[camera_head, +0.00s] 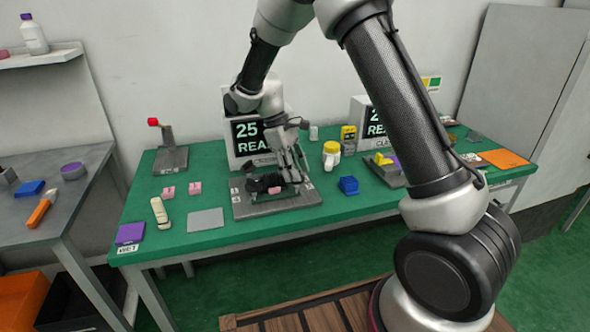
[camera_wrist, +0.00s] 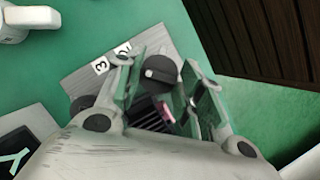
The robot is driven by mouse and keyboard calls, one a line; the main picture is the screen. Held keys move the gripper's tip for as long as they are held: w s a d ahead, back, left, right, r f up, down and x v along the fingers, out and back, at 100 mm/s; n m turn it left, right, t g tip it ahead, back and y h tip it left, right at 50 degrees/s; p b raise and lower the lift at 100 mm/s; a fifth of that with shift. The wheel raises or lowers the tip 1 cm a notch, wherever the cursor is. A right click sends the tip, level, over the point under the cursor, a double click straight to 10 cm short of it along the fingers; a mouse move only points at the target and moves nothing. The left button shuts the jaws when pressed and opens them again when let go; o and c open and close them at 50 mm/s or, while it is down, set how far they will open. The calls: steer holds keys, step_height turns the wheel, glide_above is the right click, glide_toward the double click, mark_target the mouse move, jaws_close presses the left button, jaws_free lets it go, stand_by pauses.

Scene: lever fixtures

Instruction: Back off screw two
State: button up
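A grey fixture plate (camera_head: 285,206) with numbered labels lies on the green table, and its labelled edge (camera_wrist: 88,80) shows in the wrist view. Labels 3 (camera_wrist: 101,66) and 2 (camera_wrist: 122,48) are readable. A round black screw knob (camera_wrist: 158,72) with a pale slot mark stands nearest label 2. My gripper (camera_wrist: 158,88) is open over the plate, one finger on each side of this knob; contact cannot be told. A second dark knob (camera_wrist: 80,103) by label 3 is partly behind the left finger. In the head view my gripper (camera_head: 284,183) hides much of the fixture.
A clamped dark block with a pink part (camera_wrist: 167,113) shows between my fingers. A display (camera_head: 248,140) stands behind the fixture. A blue block (camera_head: 348,185) sits to the right, a grey pad (camera_head: 205,220) and a cream lever (camera_head: 159,212) to the left.

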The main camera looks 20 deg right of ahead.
steer(key=shift+o, duration=1)
steer(key=v, duration=1.2)
steer(key=s+d+r+m+t+y, duration=0.1)
steer(key=s+d+r+m+t, duration=0.1)
steer(key=s+d, duration=0.4)
steer(key=s+d+r+m+t+y, duration=0.1)
steer(key=s+d+r+m+t, duration=0.2)
steer(key=s, duration=1.1)
steer(key=s+d+r+m+t+y, duration=0.1)
steer(key=s+d+r+m, duration=0.3)
steer(key=s+d, duration=0.5)
steer(key=shift+s+d+r+t, duration=0.3)
steer(key=shift+s+r+t, duration=0.3)
steer(key=shift+s+t, duration=0.1)
